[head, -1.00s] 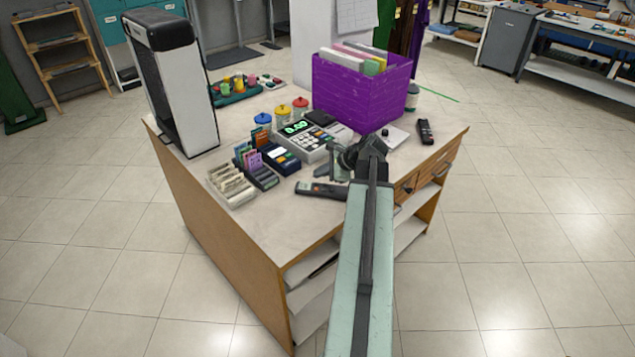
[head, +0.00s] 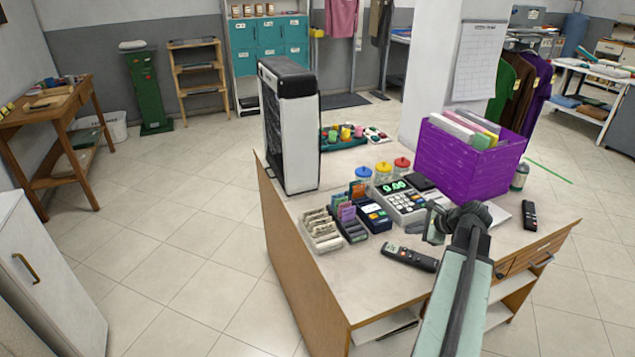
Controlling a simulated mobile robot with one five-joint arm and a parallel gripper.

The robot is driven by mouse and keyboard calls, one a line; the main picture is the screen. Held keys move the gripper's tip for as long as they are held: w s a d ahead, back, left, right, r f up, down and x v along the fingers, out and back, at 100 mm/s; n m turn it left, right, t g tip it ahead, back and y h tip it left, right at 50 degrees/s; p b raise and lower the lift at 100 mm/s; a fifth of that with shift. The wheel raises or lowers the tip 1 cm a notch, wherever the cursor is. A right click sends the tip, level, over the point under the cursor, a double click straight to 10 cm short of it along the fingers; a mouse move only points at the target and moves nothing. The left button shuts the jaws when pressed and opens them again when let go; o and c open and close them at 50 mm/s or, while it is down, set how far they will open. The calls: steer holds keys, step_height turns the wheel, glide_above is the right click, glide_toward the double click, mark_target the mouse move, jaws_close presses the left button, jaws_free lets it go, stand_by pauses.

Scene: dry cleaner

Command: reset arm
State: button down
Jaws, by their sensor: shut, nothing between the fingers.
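My arm reaches up from the lower right over the counter (head: 310,290) in the head view. My gripper (head: 432,228) is at the arm's far end, over the counter's right half, just right of the cash register (head: 402,203). It is small and partly hidden by my wrist; it is shut and nothing shows in it. A black handheld device (head: 408,257) lies on the counter just below and left of my gripper.
A purple box of folders (head: 465,165) stands close behind my gripper. A tall black-and-white machine (head: 290,130) stands at the counter's left. A black remote (head: 529,215) lies at the right. Jars, a card terminal (head: 374,217) and trays crowd the middle. Floor left of the counter is clear.

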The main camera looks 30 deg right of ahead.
steer(key=w+a+r+n+y+p, duration=0.1)
steer(key=w+a+n+y, duration=0.15)
steer(key=w+a, duration=0.95)
steer(key=w+a+f+n+g+y+p, duration=0.15)
steer(key=a+n+g, duration=0.35)
steer(key=a, duration=1.8)
steer(key=s+a+f+n+g+h, duration=0.1)
steer(key=s+a+n, duration=0.2)
steer(key=a+n, duration=0.4)
steer(key=s+a+f+n+g+h, duration=0.1)
steer(key=s+a+f+n+g, duration=0.2)
steer(key=a, duration=0.6)
steer(key=s+d+n+h, duration=0.3)
steer(key=s+d+n, duration=0.1)
steer(key=n, duration=0.4)
steer(key=shift+d+r+p, duration=0.2)
steer(key=shift+r+p, duration=0.05)
steer(key=shift+p, duration=0.1)
